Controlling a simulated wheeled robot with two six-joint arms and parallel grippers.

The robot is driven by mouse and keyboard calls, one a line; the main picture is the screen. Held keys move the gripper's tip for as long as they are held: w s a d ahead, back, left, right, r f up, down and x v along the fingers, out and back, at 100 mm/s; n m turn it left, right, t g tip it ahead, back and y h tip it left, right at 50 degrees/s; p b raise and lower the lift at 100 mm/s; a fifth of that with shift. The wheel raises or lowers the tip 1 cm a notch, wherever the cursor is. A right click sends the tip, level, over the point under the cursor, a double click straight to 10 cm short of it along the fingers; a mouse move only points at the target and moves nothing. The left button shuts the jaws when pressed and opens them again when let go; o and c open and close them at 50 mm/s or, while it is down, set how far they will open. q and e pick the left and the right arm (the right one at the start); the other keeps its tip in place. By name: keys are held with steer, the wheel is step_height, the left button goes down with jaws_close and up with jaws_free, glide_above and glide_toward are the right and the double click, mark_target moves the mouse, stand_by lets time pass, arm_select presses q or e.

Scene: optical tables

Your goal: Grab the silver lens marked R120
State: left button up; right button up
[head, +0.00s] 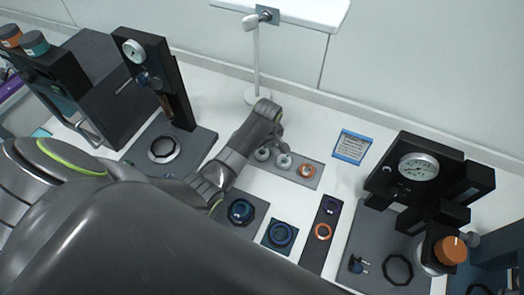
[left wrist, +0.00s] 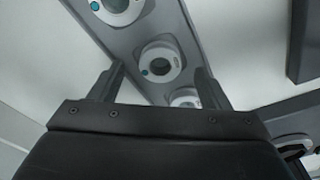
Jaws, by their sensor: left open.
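In the left wrist view, silver lenses with teal dots sit along the tray: one at the top edge (left wrist: 118,9), one in the middle (left wrist: 160,60), one lower (left wrist: 185,98). Their small markings are unreadable, so I cannot tell which is R120. My left gripper (head: 273,143) is above the tray, open and empty, the middle lens showing between its fingers. My right gripper is not in view.
Dark blue round parts (head: 241,211) (head: 281,234) stand in front of the tray. A black strip (head: 321,235) with rings lies to their right. A blue-edged card (head: 352,146) is behind. Black gauge instruments (head: 419,168) (head: 134,50) stand on both sides.

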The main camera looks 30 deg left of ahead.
arm_select(q)
steer(key=shift+a+f, duration=0.15)
steer(key=shift+f, duration=0.9)
steer(key=c, duration=1.1)
steer(key=shift+o, duration=0.2)
